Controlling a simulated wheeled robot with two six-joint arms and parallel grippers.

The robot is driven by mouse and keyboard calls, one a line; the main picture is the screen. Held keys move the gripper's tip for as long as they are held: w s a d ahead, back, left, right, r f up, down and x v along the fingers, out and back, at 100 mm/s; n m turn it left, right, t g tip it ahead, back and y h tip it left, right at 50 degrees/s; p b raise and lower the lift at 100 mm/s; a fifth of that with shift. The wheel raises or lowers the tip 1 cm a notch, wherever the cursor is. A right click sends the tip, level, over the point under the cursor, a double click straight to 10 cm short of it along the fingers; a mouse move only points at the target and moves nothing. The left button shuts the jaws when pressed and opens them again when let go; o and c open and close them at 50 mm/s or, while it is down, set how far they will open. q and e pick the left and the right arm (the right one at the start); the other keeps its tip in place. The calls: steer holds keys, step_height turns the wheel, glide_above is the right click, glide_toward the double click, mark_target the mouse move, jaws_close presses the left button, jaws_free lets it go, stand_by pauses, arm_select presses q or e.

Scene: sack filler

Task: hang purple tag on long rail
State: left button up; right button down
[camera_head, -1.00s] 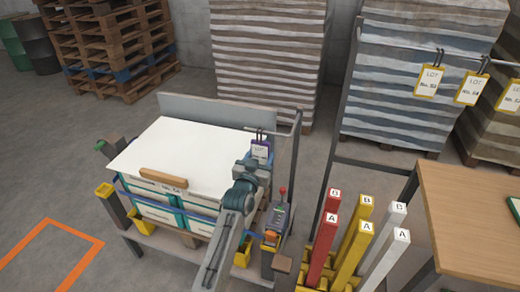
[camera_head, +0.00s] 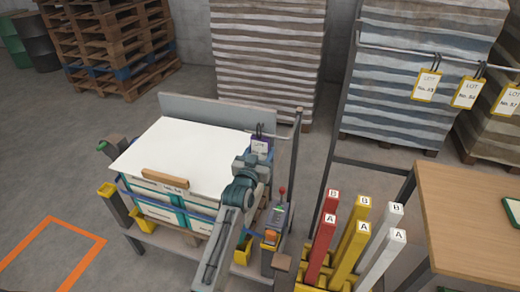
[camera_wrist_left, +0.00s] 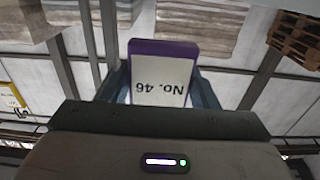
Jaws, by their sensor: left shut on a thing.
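My left gripper (camera_head: 258,157) is shut on the purple tag (camera_head: 259,145), above the right end of the white-topped stack. In the left wrist view, the purple tag (camera_wrist_left: 160,80) sits upright between the fingers, with its label "No. 46" upside down. Its dark hook stands up beside the short rail on the grey post; I cannot tell whether it touches that rail. The long rail (camera_head: 405,54) runs at the upper right, well away from the gripper. Yellow tags (camera_head: 427,85) hang from it. My right gripper is not in view.
A grey post (camera_head: 297,150) stands just right of the gripper. Red, yellow and white upright blocks (camera_head: 325,235) stand at the lower middle. A wooden table (camera_head: 465,215) is at the right. Stacked sacks (camera_head: 268,55) and pallets (camera_head: 110,45) stand behind.

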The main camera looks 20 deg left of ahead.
arm_select(q)
steer(key=s+p, duration=0.2)
steer(key=s, duration=0.3)
steer(key=shift+s, duration=0.15)
glide_toward(260, 154)
steer(key=shift+w+a+p, duration=0.1)
steer(key=shift+w+p, duration=0.2)
steer(key=shift+w, duration=0.05)
steer(key=s+a+b, duration=0.1)
steer(key=s+b, duration=0.2)
steer(key=s, duration=1.3)
steer(key=shift+s+r+y, duration=0.25)
steer(key=shift+r+y, duration=0.05)
steer(key=shift+r, duration=0.15)
stand_by(0.4)
